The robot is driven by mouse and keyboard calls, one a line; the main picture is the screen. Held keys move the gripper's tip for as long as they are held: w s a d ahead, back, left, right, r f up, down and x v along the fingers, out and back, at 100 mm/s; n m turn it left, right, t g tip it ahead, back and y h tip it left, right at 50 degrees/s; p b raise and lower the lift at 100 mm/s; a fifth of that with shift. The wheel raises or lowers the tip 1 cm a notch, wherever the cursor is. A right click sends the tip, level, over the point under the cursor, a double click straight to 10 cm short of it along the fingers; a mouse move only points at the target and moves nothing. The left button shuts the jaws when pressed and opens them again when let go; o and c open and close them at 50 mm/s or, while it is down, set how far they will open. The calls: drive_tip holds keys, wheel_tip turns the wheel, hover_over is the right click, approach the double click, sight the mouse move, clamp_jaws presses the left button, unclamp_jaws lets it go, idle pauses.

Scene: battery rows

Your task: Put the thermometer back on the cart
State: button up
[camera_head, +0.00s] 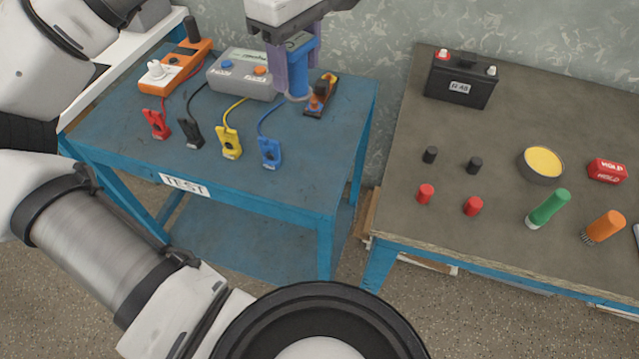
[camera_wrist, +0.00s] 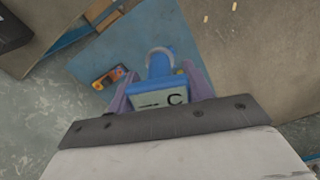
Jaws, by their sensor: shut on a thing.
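The thermometer (camera_head: 299,77) is a blue handheld device, upright between the two purple fingers of my gripper (camera_head: 296,68). My gripper is shut on it. In the head view it appears over the back right part of the blue cart (camera_head: 230,184), which bears a TEST label. Whether its lower end touches the cart top cannot be told. In the wrist view the thermometer (camera_wrist: 160,66) shows a pale display with a "C" between the fingers (camera_wrist: 160,92), with the cart top (camera_wrist: 105,55) beyond it. The fingers hide part of its body.
An orange-and-black tool (camera_head: 321,96) lies close right of the thermometer. A grey box (camera_head: 240,76) with coloured clamps and an orange meter (camera_head: 177,68) occupy the cart's left. The front right of the cart is clear. A bench (camera_head: 430,120) holds a battery (camera_head: 461,82), caps and brushes.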

drive_tip(key=d+f+m, duration=0.1)
drive_tip(key=f, duration=0.5)
drive_tip(key=d+f+m, duration=0.1)
drive_tip(key=f+m, duration=0.1)
drive_tip(key=f, duration=0.5)
drive_tip(key=d+f+m, duration=0.1)
drive_tip(key=f+m, duration=0.1)
drive_tip(key=f, duration=0.4)
drive_tip(key=shift+s+d+f, duration=0.1)
drive_tip(key=shift+s+f, duration=0.1)
drive_tip(key=shift+f, duration=0.05)
drive_tip(key=shift+f+b, duration=0.2)
drive_tip(key=shift+b, duration=0.35)
drive_tip(key=o, duration=1.2)
drive_tip(key=shift+c, duration=0.2)
wheel_tip(320, 180, up, 12)
drive_tip(key=shift+r, duration=0.2)
